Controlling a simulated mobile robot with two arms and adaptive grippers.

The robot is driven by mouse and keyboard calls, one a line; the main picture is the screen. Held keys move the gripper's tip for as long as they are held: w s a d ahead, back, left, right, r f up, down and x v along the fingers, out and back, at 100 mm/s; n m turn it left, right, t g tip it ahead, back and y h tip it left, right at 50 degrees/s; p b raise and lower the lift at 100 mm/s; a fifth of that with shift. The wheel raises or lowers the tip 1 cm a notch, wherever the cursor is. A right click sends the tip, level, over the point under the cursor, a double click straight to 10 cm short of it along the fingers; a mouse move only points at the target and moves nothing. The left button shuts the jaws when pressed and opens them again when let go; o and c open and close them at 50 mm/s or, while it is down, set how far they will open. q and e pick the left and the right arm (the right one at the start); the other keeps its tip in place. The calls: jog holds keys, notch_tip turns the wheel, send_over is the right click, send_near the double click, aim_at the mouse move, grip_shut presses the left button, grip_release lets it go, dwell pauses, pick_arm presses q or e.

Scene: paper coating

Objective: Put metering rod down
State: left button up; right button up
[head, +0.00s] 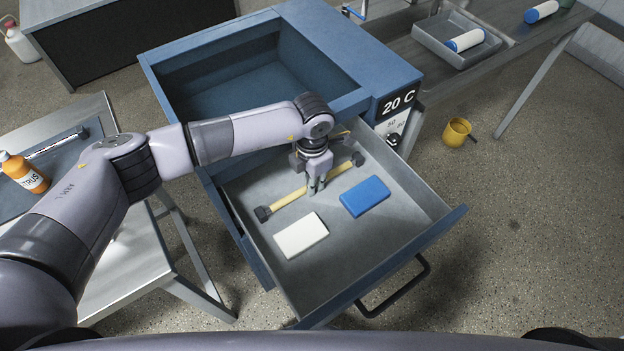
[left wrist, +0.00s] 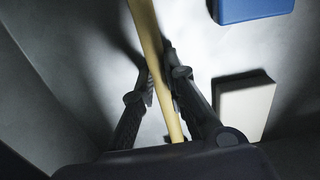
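The metering rod, a yellowish rod with black ends (head: 288,200), is inside the open lower drawer (head: 420,235), lying slantwise across it, at or just above the floor. My left gripper (head: 316,190) points down over the rod's middle. In the left wrist view the rod (left wrist: 150,45) runs between the two fingers (left wrist: 160,85), which are close in on both its sides, shut on it. Whether the rod fully rests on the floor I cannot tell. My right gripper is not in view.
A white block (head: 301,236) and a blue block (head: 365,196) lie in the drawer, in front of the rod. The blue cabinet's upper compartment (head: 250,80) is open. A side table at left holds an orange bottle (head: 27,174). A yellow mug (head: 457,132) stands on the floor.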

pick_arm(q)
jog(key=o, duration=0.4)
jog(key=shift+o, duration=0.2)
jog(key=shift+r, duration=0.15)
notch_tip(320, 180, up, 12)
jog(key=b, duration=0.3)
dwell(0.3)
